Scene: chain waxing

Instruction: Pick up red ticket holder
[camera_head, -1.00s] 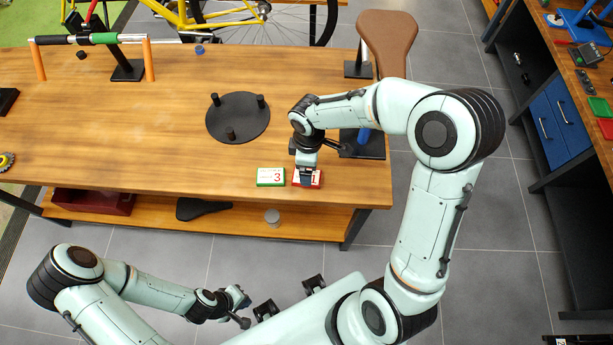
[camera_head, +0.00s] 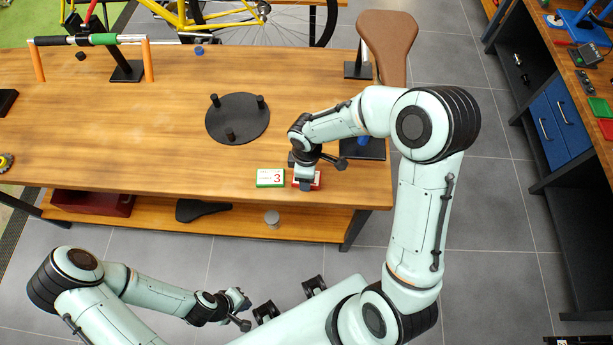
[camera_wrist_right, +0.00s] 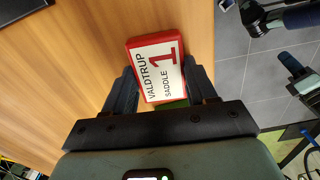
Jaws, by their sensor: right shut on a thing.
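The red ticket holder (camera_wrist_right: 157,65) carries a white card reading "VALDTRUP SADDLE 1". In the head view the red ticket holder (camera_head: 316,181) is at the front right edge of the wooden bench, partly hidden by my right gripper (camera_head: 306,184). In the right wrist view my right gripper (camera_wrist_right: 162,92) has a finger on each side of the holder's near part and is shut on it. I cannot tell whether the holder is off the bench. My left gripper (camera_head: 241,305) is away from the bench, in front of it; its jaw opening is unclear.
A green ticket holder (camera_head: 270,178) marked 3 lies close to the left of the red one. A round black stand (camera_head: 238,119) with upright pegs sits behind them. The wooden bench (camera_head: 120,150) is largely clear on its left. A brown saddle (camera_head: 388,35) stands at the back right.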

